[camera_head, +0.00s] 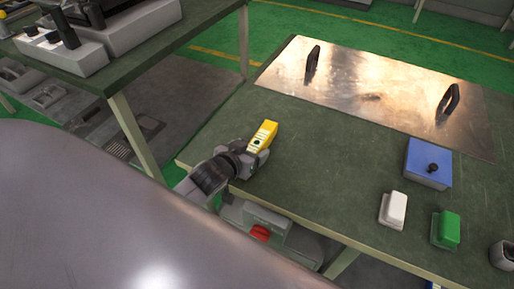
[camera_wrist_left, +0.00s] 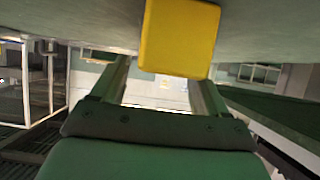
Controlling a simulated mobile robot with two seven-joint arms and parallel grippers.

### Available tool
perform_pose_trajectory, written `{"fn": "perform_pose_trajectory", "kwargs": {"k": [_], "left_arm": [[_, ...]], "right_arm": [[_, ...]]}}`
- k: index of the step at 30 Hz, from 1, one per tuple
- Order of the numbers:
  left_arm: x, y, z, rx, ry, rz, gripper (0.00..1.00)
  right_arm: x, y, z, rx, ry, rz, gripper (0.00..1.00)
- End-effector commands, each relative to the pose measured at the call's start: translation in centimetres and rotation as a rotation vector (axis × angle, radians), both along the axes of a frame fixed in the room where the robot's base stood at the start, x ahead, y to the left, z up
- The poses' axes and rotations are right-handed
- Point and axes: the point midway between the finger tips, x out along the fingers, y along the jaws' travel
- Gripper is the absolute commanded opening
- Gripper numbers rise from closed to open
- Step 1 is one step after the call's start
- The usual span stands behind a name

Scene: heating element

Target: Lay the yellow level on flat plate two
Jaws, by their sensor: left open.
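The yellow level (camera_head: 264,135) lies on the dark green table near its left front corner. It fills the top middle of the left wrist view (camera_wrist_left: 180,38). My left gripper (camera_head: 257,151) is open at the near end of the level, with a finger toward each side of it. I cannot tell whether the fingers touch it. A shiny metal plate (camera_head: 365,88) with two black handles lies flat at the back of the table, apart from the level. No label shows to tell which plate it is. My right gripper is out of view.
A blue box (camera_head: 428,163) with a black knob, a white block (camera_head: 393,209) and a green block (camera_head: 446,229) stand toward the table's right front. A grey cup-like object (camera_head: 503,255) is at the right edge. The table between the level and the plate is clear.

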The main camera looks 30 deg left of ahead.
Motion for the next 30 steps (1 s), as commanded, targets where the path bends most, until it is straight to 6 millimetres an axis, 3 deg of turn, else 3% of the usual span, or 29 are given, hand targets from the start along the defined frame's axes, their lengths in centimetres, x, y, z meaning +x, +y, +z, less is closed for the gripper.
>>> {"fn": "perform_pose_trajectory", "kwargs": {"k": [6,16,17,22,24,30], "left_arm": [[2.4,0.2,-1.4,-0.001,0.001,0.0,0.74],[3.0,0.2,-1.6,-0.001,0.001,0.0,0.74],[3.0,0.2,-1.6,-0.001,0.001,0.0,0.71],[3.0,0.2,-1.6,-0.001,0.001,0.0,0.16],[3.0,0.2,-1.5,-0.001,-0.002,0.0,0.05],[3.0,0.2,-1.4,-0.001,-0.002,0.0,0.04]], "right_arm": [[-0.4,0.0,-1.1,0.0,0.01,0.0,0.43],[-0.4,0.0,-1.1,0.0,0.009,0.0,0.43],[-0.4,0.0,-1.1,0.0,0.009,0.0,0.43],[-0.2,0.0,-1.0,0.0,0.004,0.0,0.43],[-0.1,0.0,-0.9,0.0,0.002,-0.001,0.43],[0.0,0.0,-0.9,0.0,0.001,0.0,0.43]]}}
